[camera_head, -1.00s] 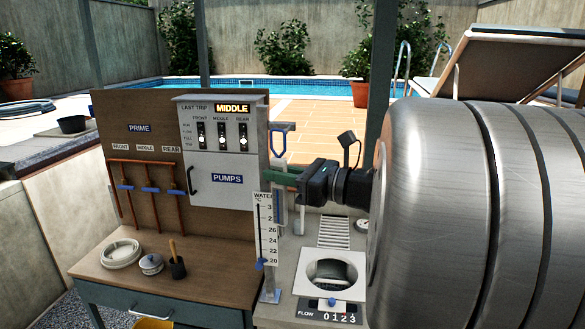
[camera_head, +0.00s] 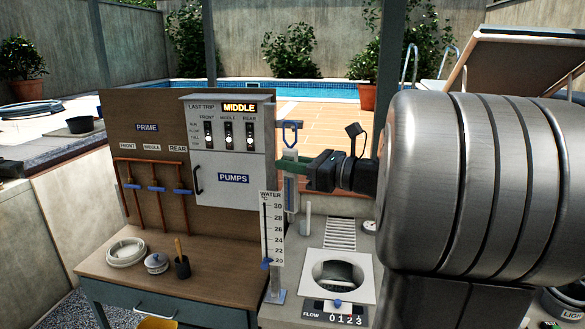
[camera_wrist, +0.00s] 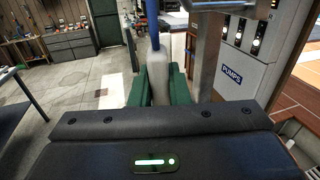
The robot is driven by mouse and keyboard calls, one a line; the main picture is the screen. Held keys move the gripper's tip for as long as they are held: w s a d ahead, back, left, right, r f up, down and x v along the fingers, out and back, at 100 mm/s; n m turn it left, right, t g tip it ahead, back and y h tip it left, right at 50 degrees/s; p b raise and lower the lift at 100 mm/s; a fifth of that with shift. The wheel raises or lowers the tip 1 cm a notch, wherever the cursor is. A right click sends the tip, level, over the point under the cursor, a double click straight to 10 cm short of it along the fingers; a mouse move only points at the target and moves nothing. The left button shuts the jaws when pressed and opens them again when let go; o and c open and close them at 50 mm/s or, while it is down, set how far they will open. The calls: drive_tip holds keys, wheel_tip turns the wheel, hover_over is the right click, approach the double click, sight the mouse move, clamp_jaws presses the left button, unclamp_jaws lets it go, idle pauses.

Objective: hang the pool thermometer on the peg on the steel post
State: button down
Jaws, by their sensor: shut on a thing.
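The pool thermometer has a blue loop (camera_head: 291,132) on top and a pale and blue body (camera_head: 290,188) below. It hangs upright in my gripper (camera_head: 291,165), whose green fingers are shut on it. In the wrist view my gripper (camera_wrist: 158,88) grips its pale upper part (camera_wrist: 158,70), with the blue part above. The steel post (camera_head: 273,284) stands just left of the thermometer, behind the water scale (camera_head: 271,230). In the wrist view the post (camera_wrist: 207,60) is just right of the thermometer, with a gap. A crosspiece (camera_wrist: 208,4) shows at its top; I cannot tell whether it is the peg.
The pump cabinet (camera_head: 233,194) and pipe board stand left of the post. A wooden bench (camera_head: 205,263) holds a white coil, a small pot and a dark cup.

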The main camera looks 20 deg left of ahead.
drive_tip(key=shift+w+a+f, duration=0.1)
drive_tip(key=shift+w+a, duration=0.1)
drive_tip(key=shift+w, duration=0.55)
drive_tip(key=shift+w+a+f, duration=0.1)
drive_tip(key=shift+w+a, duration=0.05)
drive_tip(key=shift+w, duration=0.6)
drive_tip(key=shift+w+a+f, duration=0.1)
drive_tip(key=shift+w+f, duration=0.3)
drive_tip(key=shift+w, duration=0.05)
drive_tip(key=shift+f, duration=0.15)
drive_tip(key=c, duration=1.3)
unclamp_jaws()
drive_tip(key=d+b, duration=0.2)
drive_tip(key=d, duration=1.1)
drive_tip(key=shift+s+d, duration=0.2)
drive_tip(key=shift+d, duration=0.2)
drive_tip(key=shift+a, duration=0.1)
